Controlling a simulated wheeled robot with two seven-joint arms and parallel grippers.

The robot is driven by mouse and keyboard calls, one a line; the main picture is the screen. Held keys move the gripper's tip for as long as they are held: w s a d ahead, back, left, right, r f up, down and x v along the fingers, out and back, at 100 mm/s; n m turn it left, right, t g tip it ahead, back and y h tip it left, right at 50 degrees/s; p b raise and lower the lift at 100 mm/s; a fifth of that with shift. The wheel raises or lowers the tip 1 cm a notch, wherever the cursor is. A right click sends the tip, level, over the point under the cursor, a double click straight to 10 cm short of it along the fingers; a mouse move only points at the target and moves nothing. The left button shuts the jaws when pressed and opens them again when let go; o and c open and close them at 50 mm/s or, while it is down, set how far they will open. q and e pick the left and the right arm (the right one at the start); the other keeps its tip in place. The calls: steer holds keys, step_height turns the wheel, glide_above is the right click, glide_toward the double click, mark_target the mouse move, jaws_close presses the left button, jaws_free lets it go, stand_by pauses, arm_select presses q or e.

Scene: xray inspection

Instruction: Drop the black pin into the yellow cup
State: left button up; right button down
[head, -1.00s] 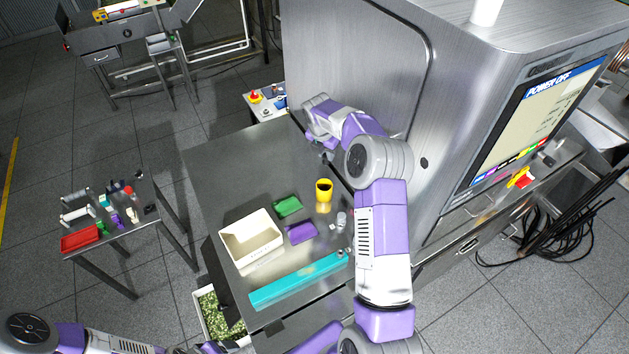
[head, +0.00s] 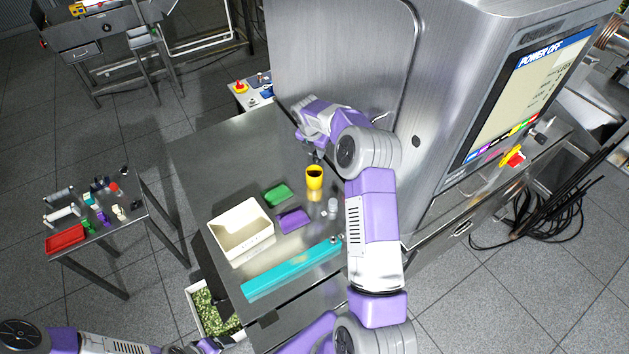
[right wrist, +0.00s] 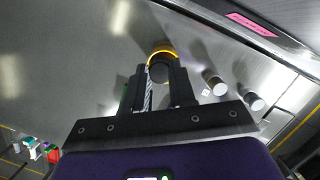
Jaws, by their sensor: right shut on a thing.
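The yellow cup (head: 314,179) stands upright on the steel table in the head view. Its yellow rim (right wrist: 161,51) shows just past my fingertips in the right wrist view. My right gripper (head: 316,155) is above the table at the cup's far side, close to it in the picture. In the right wrist view, my right gripper (right wrist: 162,80) is shut on a dark round-ended thing, which looks like the black pin (right wrist: 159,72), seen nearly end-on against the cup. The pin is too small to make out in the head view. My left gripper is out of view.
A white bin (head: 240,231), a green tray (head: 277,195), a purple tray (head: 294,221) and a long teal strip (head: 293,268) lie on the table. Small pale cylinders (head: 332,206) stand near the cup. The machine (head: 340,60) rises along the table's right side.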

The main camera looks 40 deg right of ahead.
steer(key=c, duration=0.8)
jaws_free()
steer(key=shift+c, duration=0.2)
steer(key=v, duration=0.7)
steer(key=shift+r+b, duration=0.3)
steer(key=shift+b, duration=0.05)
steer(key=shift+a, duration=0.1)
